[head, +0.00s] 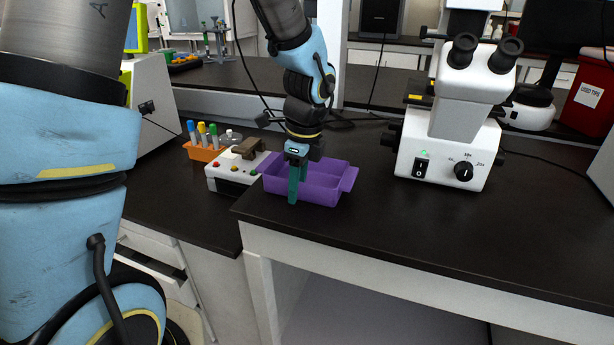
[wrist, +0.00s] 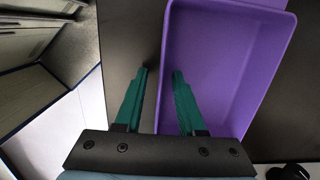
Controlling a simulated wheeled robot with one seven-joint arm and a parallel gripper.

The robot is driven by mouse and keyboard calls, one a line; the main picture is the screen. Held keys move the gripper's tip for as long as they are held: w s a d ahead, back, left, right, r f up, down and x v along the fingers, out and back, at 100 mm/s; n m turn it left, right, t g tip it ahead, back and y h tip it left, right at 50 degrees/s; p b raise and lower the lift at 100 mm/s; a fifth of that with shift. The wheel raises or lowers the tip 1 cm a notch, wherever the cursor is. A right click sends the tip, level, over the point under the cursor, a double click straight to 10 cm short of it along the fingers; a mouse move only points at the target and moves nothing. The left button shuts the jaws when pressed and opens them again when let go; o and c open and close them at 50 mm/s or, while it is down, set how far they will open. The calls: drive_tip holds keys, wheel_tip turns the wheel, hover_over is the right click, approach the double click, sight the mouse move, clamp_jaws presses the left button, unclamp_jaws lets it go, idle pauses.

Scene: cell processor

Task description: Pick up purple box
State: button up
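The purple box (head: 325,194) is an open tray on the dark bench, near its front edge, with a divider showing inside and a tab on its right end. My gripper (head: 294,200) points down at the front left side of the box. In the wrist view my gripper (wrist: 159,72) has its two green fingers apart, with the wall of the purple box (wrist: 230,65) between them. The left finger is outside the box over the bench, and the right finger is inside it. I cannot tell whether either finger touches the wall.
A white device with coloured buttons (head: 232,180) stands just left of the box, with an orange tube rack (head: 203,152) behind it. A white microscope (head: 450,150) stands to the right. Bare bench lies between the box and the microscope. The bench's front edge is close.

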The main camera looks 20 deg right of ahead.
clamp_jaws()
idle(1.4)
